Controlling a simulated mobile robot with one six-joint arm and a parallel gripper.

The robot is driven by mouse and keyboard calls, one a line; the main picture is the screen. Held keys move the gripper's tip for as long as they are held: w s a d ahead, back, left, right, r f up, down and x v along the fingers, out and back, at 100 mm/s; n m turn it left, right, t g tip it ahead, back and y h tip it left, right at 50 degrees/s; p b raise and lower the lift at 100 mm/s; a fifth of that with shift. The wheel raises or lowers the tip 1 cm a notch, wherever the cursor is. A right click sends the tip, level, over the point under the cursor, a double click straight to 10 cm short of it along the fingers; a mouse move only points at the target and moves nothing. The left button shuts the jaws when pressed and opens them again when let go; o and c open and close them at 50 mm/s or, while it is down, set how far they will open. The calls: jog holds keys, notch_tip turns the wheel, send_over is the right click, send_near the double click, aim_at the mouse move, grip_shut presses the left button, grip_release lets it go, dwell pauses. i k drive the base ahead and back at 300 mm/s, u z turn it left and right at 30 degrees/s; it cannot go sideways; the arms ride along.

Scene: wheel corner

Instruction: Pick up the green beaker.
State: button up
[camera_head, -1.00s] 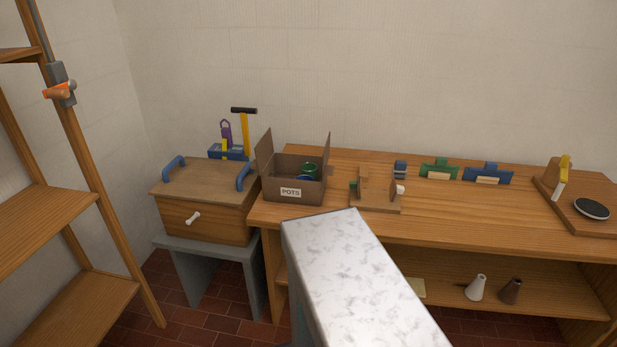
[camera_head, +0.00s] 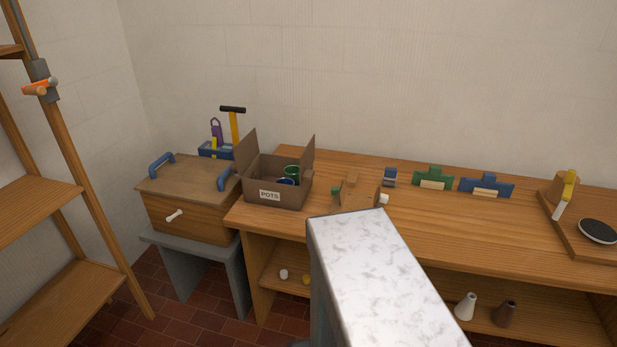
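A green round-rimmed vessel (camera_head: 291,172), which looks like the green beaker, stands inside an open brown cardboard box (camera_head: 291,195) marked POTS. Only its upper part shows above the box wall; its lower part is hidden. A blue rim (camera_head: 286,182) shows in front of it in the same box. The box stands at the left end of the wooden workbench (camera_head: 430,215), with flaps raised at its left and right. My gripper is not in view.
A pale marbled slab (camera_head: 385,270) on a grey support fills the front middle. A wooden drawer box (camera_head: 185,213) on a grey stand is left of the bench. Wooden shelving (camera_head: 50,255) stands far left. Red tiled floor (camera_head: 185,325) shows between.

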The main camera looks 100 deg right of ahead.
aim_at(292, 172)
jog(key=k, duration=1.7)
jog(key=z, duration=0.5)
jog(key=i, duration=1.15)
jog(key=z, duration=0.05)
